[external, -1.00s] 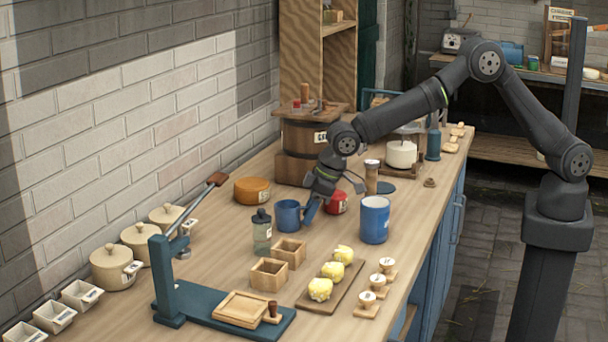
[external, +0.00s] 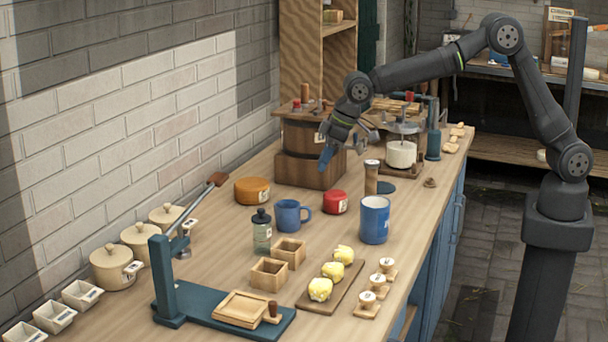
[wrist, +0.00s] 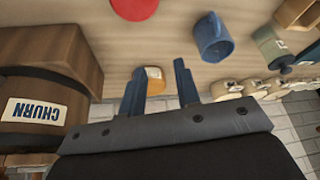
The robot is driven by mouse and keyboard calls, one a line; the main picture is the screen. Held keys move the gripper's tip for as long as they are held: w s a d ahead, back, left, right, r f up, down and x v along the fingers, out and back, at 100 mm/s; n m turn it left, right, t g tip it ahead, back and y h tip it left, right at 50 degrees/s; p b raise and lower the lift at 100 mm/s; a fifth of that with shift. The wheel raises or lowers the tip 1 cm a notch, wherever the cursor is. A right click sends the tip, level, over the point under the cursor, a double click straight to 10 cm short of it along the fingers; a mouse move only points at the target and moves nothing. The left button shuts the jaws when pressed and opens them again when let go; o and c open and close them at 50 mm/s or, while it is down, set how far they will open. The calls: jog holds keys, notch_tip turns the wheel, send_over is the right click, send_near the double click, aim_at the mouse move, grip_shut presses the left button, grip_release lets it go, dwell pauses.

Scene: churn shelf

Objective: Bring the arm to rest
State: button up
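My gripper (external: 327,155) is raised above the counter, in front of the wooden churn (external: 308,140). In the wrist view its two blue fingers (wrist: 160,92) stand apart with a gap between them, and nothing is held. An orange round tin shows beyond the gap, down on the counter. The churn with its label stands at the left of the wrist view (wrist: 40,110). The blue mug (external: 288,215) stands upright on the counter below my gripper, apart from it. It also shows in the wrist view (wrist: 212,40).
The red tin (external: 335,202), orange tin (external: 252,190), blue canister (external: 374,220) and glass bottle (external: 262,232) stand around the mug. Wooden boxes, a board of butter lumps and a teal press (external: 165,280) lie nearer. The brick wall bounds the left side.

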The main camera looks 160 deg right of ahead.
jog(key=w+a+f+m+g, duration=0.1)
jog(key=w+a+m, duration=0.3)
jog(key=w, duration=0.6)
jog(key=w+a+f+m+g+y, duration=0.1)
jog(key=w+a+m+g, duration=0.2)
jog(key=w+m, duration=0.6)
jog(key=shift+w+a+f+g, duration=0.25)
jog(key=shift+w+a+g, duration=0.15)
jog(key=shift+a, duration=0.15)
